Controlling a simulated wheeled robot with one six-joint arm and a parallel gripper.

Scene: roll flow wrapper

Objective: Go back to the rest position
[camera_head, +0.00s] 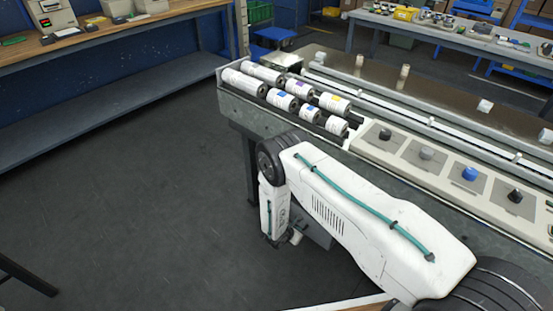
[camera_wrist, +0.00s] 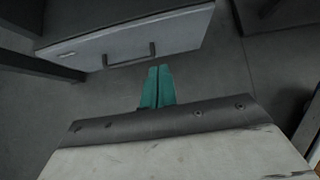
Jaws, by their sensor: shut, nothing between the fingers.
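My gripper (camera_wrist: 158,86) shows in the wrist view as two teal fingers side by side, closed together with nothing between them. Beyond the fingertips is a grey panel with a dark handle (camera_wrist: 130,54), and bare floor lies below it. In the head view my white arm reaches from the lower right and bends down in front of the machine's left end. The fingers are not clearly seen there.
The flow wrapper (camera_head: 245,105) carries several labelled rolls (camera_head: 282,99) at its left end and a panel with several knobs (camera_head: 427,153). A workbench (camera_head: 110,38) stands at upper left, another table (camera_head: 450,37) at the back. The dark floor (camera_head: 130,190) at left is clear.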

